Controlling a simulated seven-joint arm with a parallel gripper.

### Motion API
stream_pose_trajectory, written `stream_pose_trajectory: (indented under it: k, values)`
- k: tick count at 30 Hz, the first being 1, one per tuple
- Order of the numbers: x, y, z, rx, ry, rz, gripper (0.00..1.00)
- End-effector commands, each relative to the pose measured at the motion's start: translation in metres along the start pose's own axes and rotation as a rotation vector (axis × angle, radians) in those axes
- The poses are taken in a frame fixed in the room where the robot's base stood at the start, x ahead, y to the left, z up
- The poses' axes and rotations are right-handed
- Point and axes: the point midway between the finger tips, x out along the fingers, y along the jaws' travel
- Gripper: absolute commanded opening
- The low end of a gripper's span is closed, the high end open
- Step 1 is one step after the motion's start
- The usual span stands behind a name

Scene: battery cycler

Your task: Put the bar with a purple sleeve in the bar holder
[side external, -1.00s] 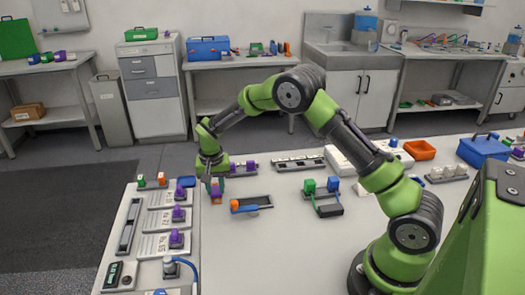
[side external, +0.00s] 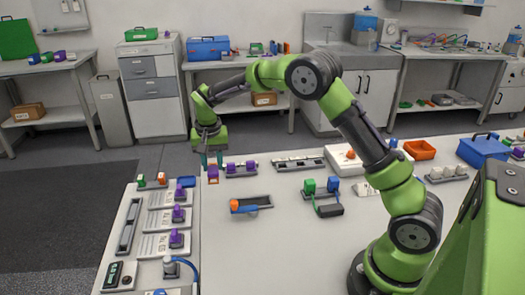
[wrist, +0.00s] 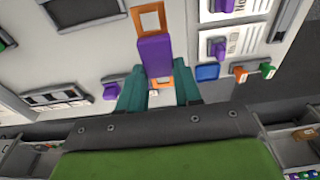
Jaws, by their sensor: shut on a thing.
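My gripper (side external: 211,158) is shut on the bar with a purple sleeve (side external: 213,172), near the far edge of the bench. In the wrist view, the teal fingers (wrist: 160,88) are on either side of the purple sleeve (wrist: 154,54). An orange open frame end (wrist: 149,18) sticks out beyond the sleeve, and some orange shows between the fingers. I cannot tell for certain which fixture is the bar holder. A long slotted grey rack (side external: 298,162) stands to the right of my gripper and also shows in the wrist view (wrist: 50,97).
A rack with purple pieces (side external: 241,174) is close to the right of the bar. A dark tray with an orange knob (side external: 251,203) lies nearer. A panel with purple switches (side external: 155,245) fills the left. Green and blue blocks (side external: 320,188) stand mid-bench. Bare bench lies between.

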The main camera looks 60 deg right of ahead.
Motion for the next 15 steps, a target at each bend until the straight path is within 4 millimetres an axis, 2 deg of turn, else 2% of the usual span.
stream_pose_trajectory:
  k: [2, 5, 8, 15]
  values:
    - [-0.013, 0.004, -0.004, 0.008, 0.003, 0.002, 0.00]
    - [-0.019, 0.020, 0.001, 0.063, -0.001, 0.013, 0.00]
    - [-0.016, 0.038, 0.010, 0.230, -0.004, 0.037, 0.00]
    - [-0.004, 0.081, 0.035, 0.764, -0.009, 0.105, 0.00]
